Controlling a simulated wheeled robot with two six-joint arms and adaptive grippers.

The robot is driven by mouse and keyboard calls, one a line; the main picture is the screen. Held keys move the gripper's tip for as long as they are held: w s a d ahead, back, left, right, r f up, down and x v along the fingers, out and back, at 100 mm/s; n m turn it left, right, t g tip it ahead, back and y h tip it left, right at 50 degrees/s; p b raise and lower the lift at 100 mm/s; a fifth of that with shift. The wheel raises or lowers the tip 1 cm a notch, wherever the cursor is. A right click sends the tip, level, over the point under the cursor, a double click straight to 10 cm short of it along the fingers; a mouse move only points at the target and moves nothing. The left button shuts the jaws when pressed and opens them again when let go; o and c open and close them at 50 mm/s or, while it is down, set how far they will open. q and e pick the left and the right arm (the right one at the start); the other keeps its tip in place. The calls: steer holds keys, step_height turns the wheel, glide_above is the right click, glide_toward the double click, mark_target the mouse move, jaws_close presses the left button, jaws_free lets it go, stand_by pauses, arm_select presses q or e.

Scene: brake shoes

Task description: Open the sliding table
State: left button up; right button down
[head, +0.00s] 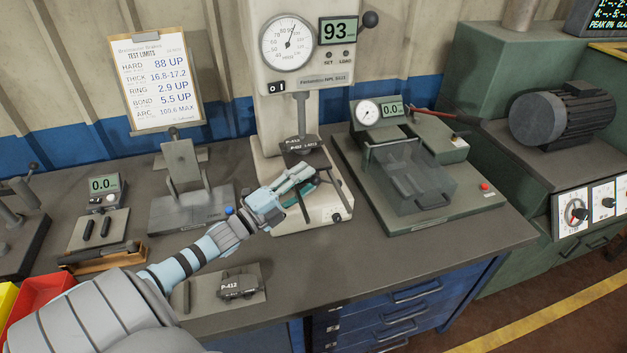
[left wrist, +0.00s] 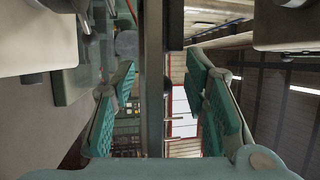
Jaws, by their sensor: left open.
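The hardness tester (head: 300,95) stands at the back middle of the bench, with a gauge and a display reading 93. A dark block (head: 302,146) marked P-412 sits at its middle; I cannot tell which of its parts is the sliding table. My left gripper (head: 308,180) reaches in front of the tester's lower part, beside dark bars there. In the left wrist view, the green-padded fingers of my left gripper (left wrist: 165,112) are spread apart. A grey-green bar (left wrist: 152,80) runs between them; I cannot tell whether they touch it. My right gripper is not in view.
A fixture with a clear cover (head: 410,178) stands right of the tester. A grey stand (head: 185,190) and a small gauge (head: 102,190) stand left. A P-412 brake shoe (head: 240,286) lies on a plate near the front edge. Bare bench (head: 340,262) lies right of it.

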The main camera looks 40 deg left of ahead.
mark_target(314, 175)
arm_select(q)
steer(key=x, duration=0.3)
steer(key=shift+f, duration=0.25)
steer(key=shift+w+r, duration=0.15)
steer(key=shift+w, duration=0.05)
steer(key=shift+s+r, duration=0.15)
steer(key=shift+s, duration=0.05)
steer(key=shift+w, duration=0.1)
jaws_close()
